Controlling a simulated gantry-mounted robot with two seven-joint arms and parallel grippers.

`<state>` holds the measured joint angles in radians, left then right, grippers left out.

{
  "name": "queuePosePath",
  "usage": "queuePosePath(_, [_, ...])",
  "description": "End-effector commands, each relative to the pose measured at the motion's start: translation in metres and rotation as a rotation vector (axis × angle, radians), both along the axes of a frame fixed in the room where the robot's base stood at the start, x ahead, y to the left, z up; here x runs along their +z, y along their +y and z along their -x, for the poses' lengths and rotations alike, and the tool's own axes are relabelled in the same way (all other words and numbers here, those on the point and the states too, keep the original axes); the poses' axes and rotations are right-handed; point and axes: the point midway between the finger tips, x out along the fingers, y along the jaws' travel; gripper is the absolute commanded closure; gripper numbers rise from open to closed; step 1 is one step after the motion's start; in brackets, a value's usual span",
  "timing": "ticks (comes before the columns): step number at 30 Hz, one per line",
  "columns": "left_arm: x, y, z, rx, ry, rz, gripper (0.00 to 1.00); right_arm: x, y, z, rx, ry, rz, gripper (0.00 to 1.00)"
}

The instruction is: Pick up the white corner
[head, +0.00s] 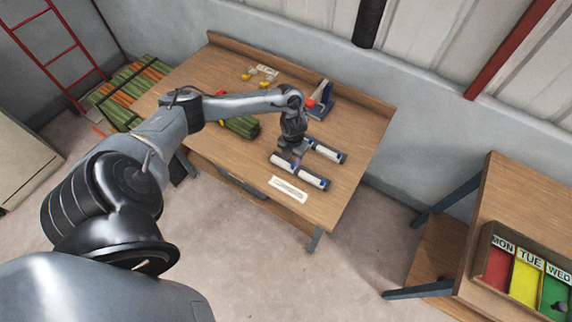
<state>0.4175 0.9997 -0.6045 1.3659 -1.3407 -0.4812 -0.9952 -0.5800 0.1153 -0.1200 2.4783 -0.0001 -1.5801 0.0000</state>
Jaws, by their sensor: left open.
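Two long white pieces with dark blue ends lie on the wooden table, and I cannot tell which, if either, is the white corner. The nearer white piece (305,174) lies just below and right of my left gripper. The farther white piece (327,152) lies to the right of the gripper. My left gripper (287,160) is open and points down near the left end of the nearer piece. Whether it touches that piece is too small to tell. The gripper and wrist hide part of the tabletop and the pieces' left ends. My right gripper is out of view.
The wooden table (345,180) carries a white label (288,189) at its front edge, a blue stand with a red part (319,102) behind, and green bars (243,127) at left. A second table with a coloured day tray (525,270) stands at right.

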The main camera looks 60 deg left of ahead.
Motion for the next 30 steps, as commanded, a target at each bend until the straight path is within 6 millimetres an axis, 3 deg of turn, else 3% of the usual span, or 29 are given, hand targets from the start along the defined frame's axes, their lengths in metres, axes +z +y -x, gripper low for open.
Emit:
queuePosePath(9, [-0.039,-0.003,0.002,0.002,0.002,0.001,0.55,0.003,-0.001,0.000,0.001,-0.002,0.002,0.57])
queuePosePath(19, [-0.045,-0.003,0.002,0.000,0.000,0.000,0.55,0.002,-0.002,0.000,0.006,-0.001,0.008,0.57])
queuePosePath(20, [-0.045,-0.003,0.002,0.000,0.000,0.000,0.57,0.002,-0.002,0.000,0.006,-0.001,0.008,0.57])
queuePosePath(28, [-0.045,-0.003,0.001,0.000,0.000,0.000,0.98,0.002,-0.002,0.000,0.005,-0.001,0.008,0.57])
queuePosePath(30, [-0.045,-0.003,0.001,0.000,0.000,0.000,1.00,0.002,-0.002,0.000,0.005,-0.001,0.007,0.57])
